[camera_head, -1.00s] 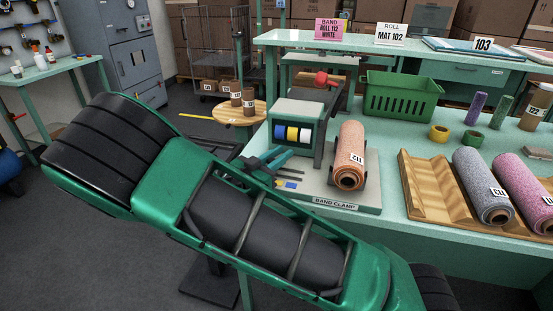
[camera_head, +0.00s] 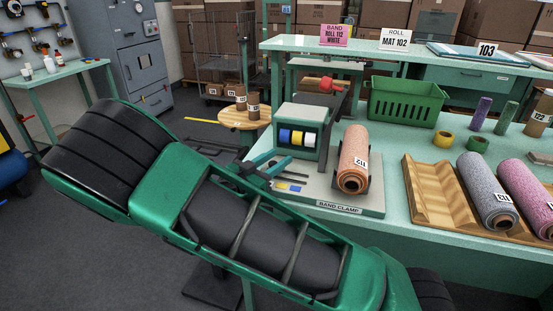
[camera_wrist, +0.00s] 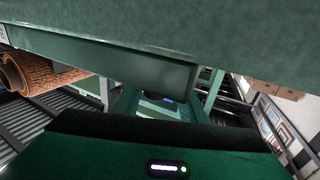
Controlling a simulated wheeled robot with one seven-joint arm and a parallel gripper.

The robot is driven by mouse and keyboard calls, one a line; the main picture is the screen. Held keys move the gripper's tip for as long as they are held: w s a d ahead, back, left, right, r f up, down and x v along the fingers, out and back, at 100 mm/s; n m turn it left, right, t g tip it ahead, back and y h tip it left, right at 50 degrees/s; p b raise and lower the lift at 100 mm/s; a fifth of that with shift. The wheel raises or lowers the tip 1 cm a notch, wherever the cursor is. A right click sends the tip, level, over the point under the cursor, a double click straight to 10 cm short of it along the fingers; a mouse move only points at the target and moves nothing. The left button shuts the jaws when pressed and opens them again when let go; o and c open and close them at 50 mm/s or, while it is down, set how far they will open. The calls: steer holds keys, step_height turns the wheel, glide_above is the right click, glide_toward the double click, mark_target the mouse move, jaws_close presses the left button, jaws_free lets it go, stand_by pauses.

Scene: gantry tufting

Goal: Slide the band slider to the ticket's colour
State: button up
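The pink ticket (camera_head: 348,36) on the back shelf reads BAND ROLL 112 WHITE. The band clamp (camera_head: 340,208) stands on the bench with roll 112 (camera_head: 354,158), peach-coloured, lying in it. Its grey-green housing (camera_head: 299,117) shows blue, yellow and white bands (camera_head: 298,137). Small yellow and blue marks (camera_head: 290,187) lie on the base in front; I cannot make out the slider or its setting. A teal, dark-jointed jaw-like part (camera_head: 264,162) is at the base's left, partly behind my arm; I cannot tell whether it is my gripper. The wrist view shows no fingertips.
A wooden rack (camera_head: 430,194) with a grey roll (camera_head: 487,188) and a pink roll (camera_head: 527,195) is at right. A green surface (camera_wrist: 200,25) fills the wrist view's top.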

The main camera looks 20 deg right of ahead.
steer(key=v, duration=0.9)
steer(key=shift+w+a, duration=0.1)
steer(key=shift+a, duration=0.1)
steer(key=shift+f, duration=0.1)
